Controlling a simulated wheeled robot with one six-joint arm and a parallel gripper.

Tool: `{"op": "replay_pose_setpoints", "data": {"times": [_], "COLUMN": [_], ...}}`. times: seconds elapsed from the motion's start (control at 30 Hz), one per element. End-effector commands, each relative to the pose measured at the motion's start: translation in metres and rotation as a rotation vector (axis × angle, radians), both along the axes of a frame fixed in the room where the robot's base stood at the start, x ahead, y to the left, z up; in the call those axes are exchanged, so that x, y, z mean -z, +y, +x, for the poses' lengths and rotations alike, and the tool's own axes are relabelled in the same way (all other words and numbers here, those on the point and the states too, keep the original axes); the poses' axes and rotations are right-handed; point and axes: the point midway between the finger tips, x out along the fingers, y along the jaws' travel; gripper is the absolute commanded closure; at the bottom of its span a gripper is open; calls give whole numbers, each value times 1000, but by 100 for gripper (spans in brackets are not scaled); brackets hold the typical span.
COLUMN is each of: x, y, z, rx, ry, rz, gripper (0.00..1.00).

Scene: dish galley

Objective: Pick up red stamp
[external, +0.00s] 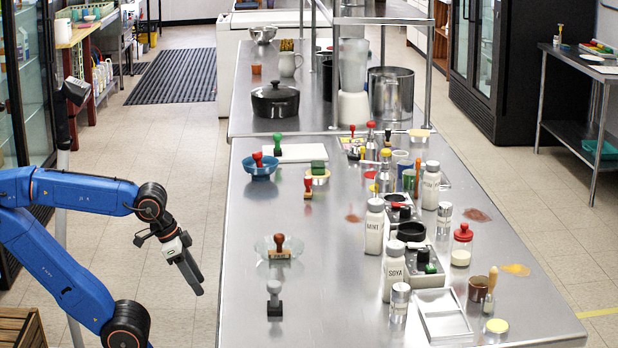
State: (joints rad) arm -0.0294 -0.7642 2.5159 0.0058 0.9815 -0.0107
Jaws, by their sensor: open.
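Several stamps stand on the steel counter. A red-handled stamp (258,159) sits in or at a small blue bowl (263,170) at the counter's left edge. Another red-topped stamp (308,186) stands upright to its right, nearer the camera. Small red-topped stamps or bottles (371,128) also show further back, partly hidden by one another. I cannot tell which one the task means. My gripper (192,276) hangs left of the counter over the floor, pointing down and right. It is open and empty, apart from every stamp.
A brown-handled stamp (279,245) lies on a clear dish, and a grey stamp (274,297) stands nearer. A green-handled stamp (277,144) is behind. White shaker bottles (375,228) crowd the right side. The counter's front left (245,325) is clear.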

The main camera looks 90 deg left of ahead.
Motion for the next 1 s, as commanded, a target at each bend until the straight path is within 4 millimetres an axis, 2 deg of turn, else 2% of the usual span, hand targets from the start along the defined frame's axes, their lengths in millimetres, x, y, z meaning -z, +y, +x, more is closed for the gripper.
{"op": "replay_pose_setpoints", "data": {"times": [0.3, 0.67, 0.87, 1.0], "x": [-59, -124, -163, -191], "y": [63, 139, 164, 176], "z": [20, 24, 46, 72], "rx": [-267, -568, -693, -768], "ry": [40, 86, 113, 132], "rz": [19, 29, -12, -59], "gripper": [57, 57, 57, 57]}}
